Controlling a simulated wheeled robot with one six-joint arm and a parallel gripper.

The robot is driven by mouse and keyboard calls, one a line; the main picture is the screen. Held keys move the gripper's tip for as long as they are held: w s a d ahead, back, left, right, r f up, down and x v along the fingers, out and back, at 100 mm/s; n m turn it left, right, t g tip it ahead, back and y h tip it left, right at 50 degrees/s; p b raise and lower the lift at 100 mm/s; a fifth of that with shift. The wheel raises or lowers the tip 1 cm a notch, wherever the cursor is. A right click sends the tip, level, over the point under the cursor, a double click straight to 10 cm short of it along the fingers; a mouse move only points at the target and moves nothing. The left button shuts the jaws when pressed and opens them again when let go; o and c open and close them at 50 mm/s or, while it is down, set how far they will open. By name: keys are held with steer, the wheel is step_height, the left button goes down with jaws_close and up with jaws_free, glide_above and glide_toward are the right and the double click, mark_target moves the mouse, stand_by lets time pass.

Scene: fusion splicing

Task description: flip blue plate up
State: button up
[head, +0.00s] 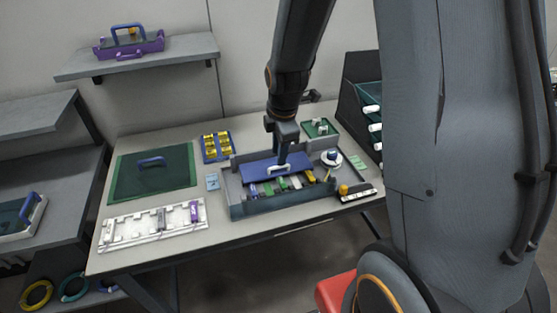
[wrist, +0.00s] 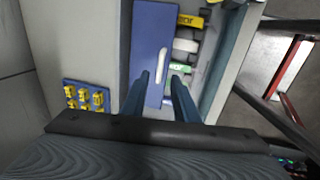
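The blue plate (head: 259,172) lies roughly flat across the back part of a grey-blue tray (head: 232,198) on the table. It fills the middle of the wrist view (wrist: 148,35). A white elongated handle or slot (wrist: 161,66) runs near its edge. My gripper (head: 283,165) is above that edge, pointing down. In the wrist view its two fingers (wrist: 161,78) are apart, one on each side of the white part, with nothing held between them. I cannot tell whether the fingertips touch the plate.
Coloured labelled pieces (head: 296,181) lie in the tray in front of the plate. A yellow-piece holder (head: 216,146), green mat (head: 125,178), white rack (head: 130,233), round white dish (head: 331,159) and small green tray (head: 320,128) surround it. A dark rack (head: 361,95) stands at right.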

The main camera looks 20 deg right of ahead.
glide_above(279, 174)
steer(key=shift+w+f+p, duration=0.1)
steer(key=shift+f+p, duration=0.25)
steer(key=shift+f, duration=1.85)
jaws_close()
